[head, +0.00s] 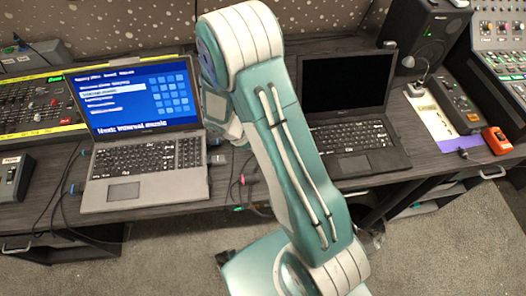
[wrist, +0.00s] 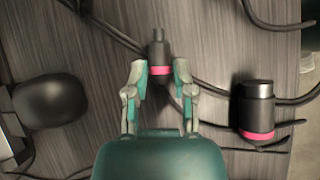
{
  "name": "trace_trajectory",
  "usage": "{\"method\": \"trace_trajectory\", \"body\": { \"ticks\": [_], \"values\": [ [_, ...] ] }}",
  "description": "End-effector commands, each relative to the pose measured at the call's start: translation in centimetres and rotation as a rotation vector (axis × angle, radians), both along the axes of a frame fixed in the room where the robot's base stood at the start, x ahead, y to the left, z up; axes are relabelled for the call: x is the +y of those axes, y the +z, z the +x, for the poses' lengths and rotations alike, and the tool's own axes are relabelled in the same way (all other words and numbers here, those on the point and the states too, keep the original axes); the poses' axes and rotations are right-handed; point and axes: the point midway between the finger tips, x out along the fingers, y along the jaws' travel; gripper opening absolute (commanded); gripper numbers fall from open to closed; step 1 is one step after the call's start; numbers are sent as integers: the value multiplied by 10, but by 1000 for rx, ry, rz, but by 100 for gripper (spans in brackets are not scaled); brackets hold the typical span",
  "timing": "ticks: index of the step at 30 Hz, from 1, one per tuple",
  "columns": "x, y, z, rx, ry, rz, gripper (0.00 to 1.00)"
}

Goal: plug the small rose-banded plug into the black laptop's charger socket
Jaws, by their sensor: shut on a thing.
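The small rose-banded plug (wrist: 158,50) is dark, with a narrow tip and a rose band, and shows at the top centre of the wrist view. My gripper (wrist: 160,72) has its fingers on both sides of the plug at the band and is shut on it. The plug's tip points away from my palm, over the dark wood-grain desk. The black laptop (head: 347,80) stands open with a dark screen at the right of the head view. Its charger socket cannot be made out. In the head view my arm hides the gripper and the laptop's left edge.
A larger black plug with a rose band (wrist: 257,108) lies to the right in the wrist view, with several dark cables around. A rounded black object (wrist: 50,100) is at the left. A grey laptop (head: 143,165) with a blue screen stands left of my arm.

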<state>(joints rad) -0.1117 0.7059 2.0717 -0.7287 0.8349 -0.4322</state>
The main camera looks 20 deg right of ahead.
Motion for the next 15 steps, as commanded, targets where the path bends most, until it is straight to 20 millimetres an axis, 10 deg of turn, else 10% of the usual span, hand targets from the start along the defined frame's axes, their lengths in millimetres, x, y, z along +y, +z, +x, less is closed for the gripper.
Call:
{"method": "trace_trajectory", "body": {
  "ticks": [15],
  "values": [
    [-16, -3, -16, -1, 118, 3, 0]
  ]
}}
